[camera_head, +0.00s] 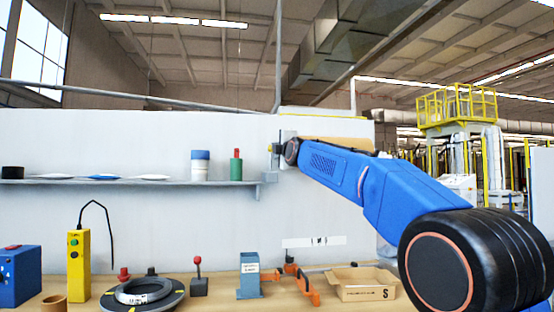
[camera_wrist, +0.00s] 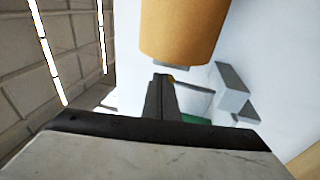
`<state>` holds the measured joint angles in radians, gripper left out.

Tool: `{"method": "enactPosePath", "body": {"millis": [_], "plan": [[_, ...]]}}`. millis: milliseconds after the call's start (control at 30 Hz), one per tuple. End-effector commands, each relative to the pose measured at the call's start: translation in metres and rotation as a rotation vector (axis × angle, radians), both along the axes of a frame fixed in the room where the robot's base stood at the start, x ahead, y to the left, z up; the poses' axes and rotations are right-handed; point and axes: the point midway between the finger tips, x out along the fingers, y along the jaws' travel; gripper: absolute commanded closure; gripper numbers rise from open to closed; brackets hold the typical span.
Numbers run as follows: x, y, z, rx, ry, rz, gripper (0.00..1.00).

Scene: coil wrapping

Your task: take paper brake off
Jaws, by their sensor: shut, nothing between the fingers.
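The tan paper roll (camera_wrist: 185,28) hangs at the top of the wrist view, its rounded end just beyond my fingertips. In the head view, a tan strip (camera_head: 335,142) that looks like the roll shows above my blue arm, which covers the rest. My gripper (camera_wrist: 162,80) is shut and empty, its dark fingers just below the roll's lower end; I cannot tell whether they touch anything. In the head view my gripper (camera_head: 276,149) is small, near the white wall.
A grey shelf (camera_head: 120,183) on the wall carries a green bottle (camera_head: 236,170) and a blue-and-white can (camera_head: 200,166). Its grey bracket (camera_wrist: 232,92) is near my fingers. The bench below holds a coil (camera_head: 143,291), a yellow control box (camera_head: 78,265) and a carton (camera_head: 362,284).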

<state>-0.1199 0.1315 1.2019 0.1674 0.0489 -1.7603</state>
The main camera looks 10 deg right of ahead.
Motion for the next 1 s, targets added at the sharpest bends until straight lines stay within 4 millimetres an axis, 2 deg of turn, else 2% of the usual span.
{"method": "enactPosePath", "body": {"millis": [200, 433, 1000], "plan": [[0.004, 0.009, 0.004, -0.007, 0.096, 0.037, 1.0], [0.012, 0.009, 0.006, -0.005, 0.165, 0.035, 1.0], [0.034, 0.008, 0.011, -0.003, 0.178, 0.031, 1.0]]}}
